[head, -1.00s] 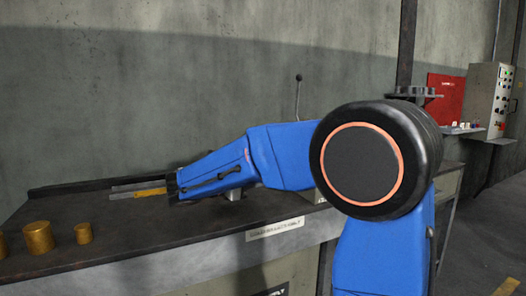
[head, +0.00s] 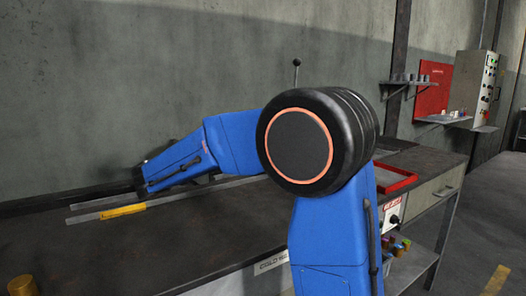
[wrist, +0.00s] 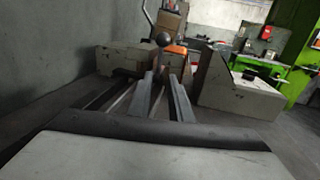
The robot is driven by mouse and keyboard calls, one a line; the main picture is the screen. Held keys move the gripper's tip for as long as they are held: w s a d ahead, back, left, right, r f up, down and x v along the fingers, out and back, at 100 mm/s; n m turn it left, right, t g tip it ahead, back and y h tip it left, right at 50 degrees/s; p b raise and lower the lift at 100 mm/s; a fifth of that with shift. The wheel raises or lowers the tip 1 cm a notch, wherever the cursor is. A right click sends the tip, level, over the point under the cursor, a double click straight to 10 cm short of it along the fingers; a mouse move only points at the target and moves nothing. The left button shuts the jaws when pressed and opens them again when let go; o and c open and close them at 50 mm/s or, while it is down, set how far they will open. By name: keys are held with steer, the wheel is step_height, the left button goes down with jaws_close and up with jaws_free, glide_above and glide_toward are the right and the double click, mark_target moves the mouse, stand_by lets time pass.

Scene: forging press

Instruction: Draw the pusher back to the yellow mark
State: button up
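The yellow mark (head: 123,211) lies on the near metal rail of a low guide on the dark bench. Behind and above it is the left end of my blue forearm. A thin upright lever with a dark ball knob (head: 296,62) rises behind my arm; its base is hidden. In the wrist view a ball knob (wrist: 163,39) stands ahead, beyond long grey metal bars. I cannot single out the pusher.
A red-rimmed tray (head: 398,182) lies at the right. The wall runs close behind the bench. In the wrist view a grey block (wrist: 238,88) stands right of the bars.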

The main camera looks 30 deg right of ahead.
steer(key=x, duration=1.5)
steer(key=shift+d, duration=0.35)
steer(key=shift+w, duration=0.15)
steer(key=shift+c, duration=0.4)
jaws_close()
